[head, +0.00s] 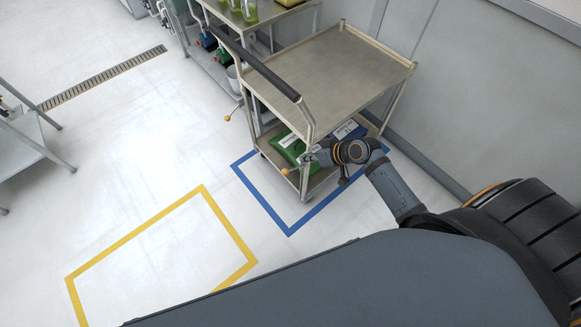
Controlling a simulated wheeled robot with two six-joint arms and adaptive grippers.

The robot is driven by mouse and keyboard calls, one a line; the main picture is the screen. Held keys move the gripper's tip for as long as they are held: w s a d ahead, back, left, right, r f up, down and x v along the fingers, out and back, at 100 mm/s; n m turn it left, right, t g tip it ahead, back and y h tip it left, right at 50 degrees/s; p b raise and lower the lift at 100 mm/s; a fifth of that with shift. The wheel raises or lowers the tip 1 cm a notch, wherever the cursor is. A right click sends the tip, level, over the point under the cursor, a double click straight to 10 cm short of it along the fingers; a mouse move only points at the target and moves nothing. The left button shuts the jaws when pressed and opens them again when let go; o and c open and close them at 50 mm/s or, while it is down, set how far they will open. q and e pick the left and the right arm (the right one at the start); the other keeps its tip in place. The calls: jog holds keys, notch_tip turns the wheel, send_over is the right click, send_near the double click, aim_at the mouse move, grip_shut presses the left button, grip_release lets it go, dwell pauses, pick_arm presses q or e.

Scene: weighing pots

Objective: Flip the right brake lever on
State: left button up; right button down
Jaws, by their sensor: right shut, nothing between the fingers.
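A metal cart (340,62) with a dark push handle stands in the upper middle of the head view. The right brake lever, with an orange ball knob (285,171), sticks out low at the cart's near right corner. The left brake lever, with a similar orange knob (227,118), sticks out at the cart's left side. My right gripper (308,158) is shut and empty, just right of the right lever's knob, by the cart's near corner post. Whether it touches the lever I cannot tell. My left gripper is out of view.
A green container (290,146) and a blue one (349,130) lie on the cart's lower shelf. A blue floor outline (262,204) surrounds the cart's base. A yellow floor outline (133,232) lies front left. A wall stands to the right. The floor at left is mostly free.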

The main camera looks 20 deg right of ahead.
send_over(293, 169)
jog(key=s, duration=0.1)
notch_tip(293, 169, down, 6)
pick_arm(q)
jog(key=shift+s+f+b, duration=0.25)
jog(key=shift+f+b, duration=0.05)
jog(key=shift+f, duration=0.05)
pick_arm(e)
jog(key=shift+s+a+f, duration=0.2)
jog(key=shift+a+f, duration=0.1)
jog(key=shift+f, duration=0.25)
jog(key=shift+s+a+f, duration=0.15)
jog(key=shift+a+f, duration=0.15)
jog(key=shift+f, duration=0.3)
jog(key=shift+s+a+f, duration=0.2)
jog(key=shift+a+f, duration=0.1)
jog(key=shift+f, duration=0.25)
